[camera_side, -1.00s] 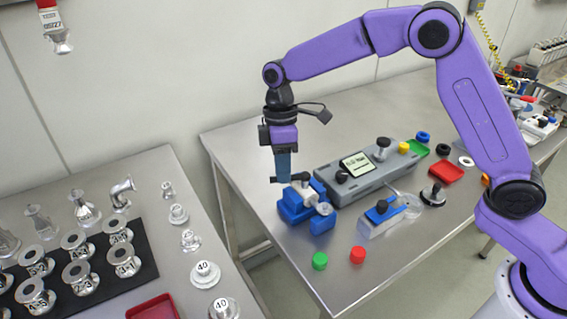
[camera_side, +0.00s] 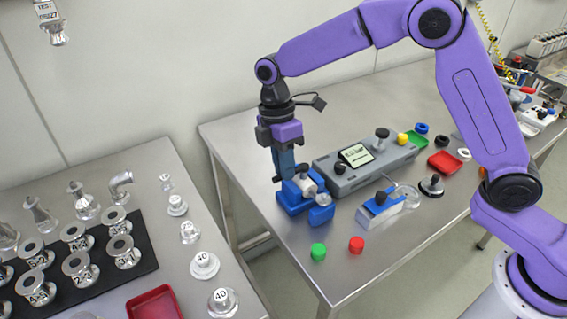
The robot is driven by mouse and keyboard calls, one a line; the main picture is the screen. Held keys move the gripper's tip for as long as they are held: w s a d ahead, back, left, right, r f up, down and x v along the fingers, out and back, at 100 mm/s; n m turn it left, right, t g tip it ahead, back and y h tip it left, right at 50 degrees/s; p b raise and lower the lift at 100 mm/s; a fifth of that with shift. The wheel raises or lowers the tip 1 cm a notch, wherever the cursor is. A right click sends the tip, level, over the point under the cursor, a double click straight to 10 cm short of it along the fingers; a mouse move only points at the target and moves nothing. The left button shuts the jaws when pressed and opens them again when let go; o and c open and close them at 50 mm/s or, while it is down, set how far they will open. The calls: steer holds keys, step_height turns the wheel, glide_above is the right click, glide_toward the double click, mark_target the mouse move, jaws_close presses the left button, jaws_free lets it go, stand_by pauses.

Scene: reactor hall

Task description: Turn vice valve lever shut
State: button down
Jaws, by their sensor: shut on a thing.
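The blue vice (camera_side: 293,205) stands near the left edge of the steel bench. It holds a small pale metal valve (camera_side: 309,187), with a round metal end facing the front. My gripper (camera_side: 288,174) points down at the back left of the valve. It is shut on the valve lever, whose dark end seems to show at the left of the fingers. The fingers hide most of the lever, so its exact angle cannot be told.
A grey box with a display (camera_side: 357,155) stands close behind and right of the vice. A blue-topped block (camera_side: 381,207) is to the right. Green (camera_side: 318,251) and red (camera_side: 356,244) caps lie in front.

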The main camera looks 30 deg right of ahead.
steer(key=shift+r, duration=0.1)
steer(key=c, duration=1.1)
jaws_free()
steer(key=w+r, duration=0.3)
steer(key=r, duration=1.4)
steer(key=shift+w, duration=0.15)
steer(key=s+d+f+m, duration=0.2)
steer(key=s+d+f, duration=0.2)
steer(key=s, duration=0.6)
steer(key=s+d+f+m+t, duration=0.1)
steer(key=s+d+f, duration=0.3)
steer(key=s+d, duration=0.4)
steer(key=s+d+f+m+t, duration=0.1)
steer(key=s+d+f, duration=0.4)
steer(key=s, duration=0.9)
steer(key=shift+s+d+m, duration=0.2)
steer(key=shift+d+m, duration=0.6)
steer(key=shift+d, duration=0.25)
